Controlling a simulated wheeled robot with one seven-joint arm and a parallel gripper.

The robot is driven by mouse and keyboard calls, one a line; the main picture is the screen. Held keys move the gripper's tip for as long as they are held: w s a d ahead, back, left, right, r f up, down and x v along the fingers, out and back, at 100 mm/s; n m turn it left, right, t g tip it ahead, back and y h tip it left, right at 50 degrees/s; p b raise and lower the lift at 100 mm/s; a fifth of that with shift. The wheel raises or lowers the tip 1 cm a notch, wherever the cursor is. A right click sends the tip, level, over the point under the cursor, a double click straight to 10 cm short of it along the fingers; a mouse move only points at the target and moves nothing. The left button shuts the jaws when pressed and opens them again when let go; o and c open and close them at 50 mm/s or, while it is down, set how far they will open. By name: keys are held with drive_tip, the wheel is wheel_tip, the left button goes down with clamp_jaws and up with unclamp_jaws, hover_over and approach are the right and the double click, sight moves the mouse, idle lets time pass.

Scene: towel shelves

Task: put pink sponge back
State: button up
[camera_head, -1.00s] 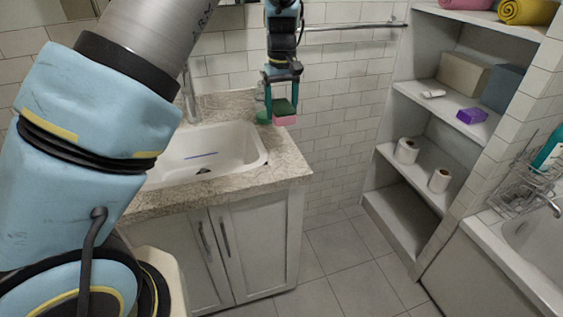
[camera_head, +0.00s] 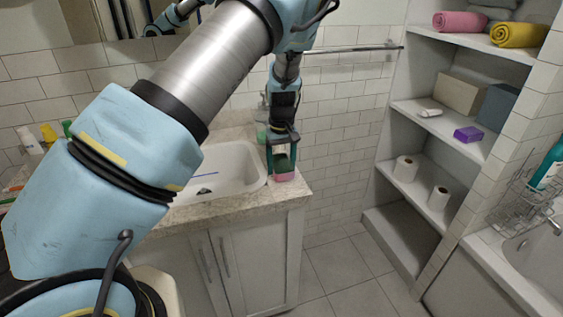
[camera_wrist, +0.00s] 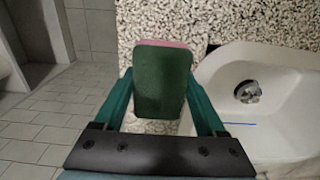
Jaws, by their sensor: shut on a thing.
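The pink sponge (camera_head: 284,176) has a dark green side and a pink side. In the head view it is at the right end of the stone counter (camera_head: 258,212), green side up; whether it touches the top is unclear. My gripper (camera_head: 282,160) points down and is shut on it. In the wrist view the green face of the sponge (camera_wrist: 163,85) fills the space between the fingers of my gripper (camera_wrist: 160,95), with a pink strip at its far edge.
The white sink (camera_head: 225,168) is just left of my gripper, with a blue strip inside. A green bottle (camera_head: 262,131) stands behind. Wall shelves (camera_head: 440,125) at the right hold towels, boxes and paper rolls. The floor (camera_head: 345,262) between is clear.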

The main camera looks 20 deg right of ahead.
sight(281, 163)
drive_tip(key=shift+f, duration=0.1)
drive_tip(key=o, duration=1.2)
drive_tip(key=shift+c, duration=0.2)
wheel_tip(281, 163, up, 12)
drive_tip(key=b, duration=0.2)
drive_tip(key=shift+r+b, duration=0.2)
drive_tip(key=shift+b, duration=0.15)
drive_tip(key=w+a+n, duration=0.1)
drive_tip(key=w+a, duration=0.1)
drive_tip(key=a, duration=1)
drive_tip(key=s+a, duration=0.4)
drive_tip(key=a, duration=0.4)
drive_tip(key=s+a+t, duration=0.1)
drive_tip(key=s+a, duration=0.3)
drive_tip(key=a, duration=0.4)
drive_tip(key=s+a+r, duration=0.1)
drive_tip(key=s+a, duration=0.3)
drive_tip(key=a, duration=0.4)
drive_tip(key=shift+s+a+m+t, duration=0.3)
drive_tip(key=shift+s+a+m, duration=0.05)
drive_tip(key=shift+m, duration=0.05)
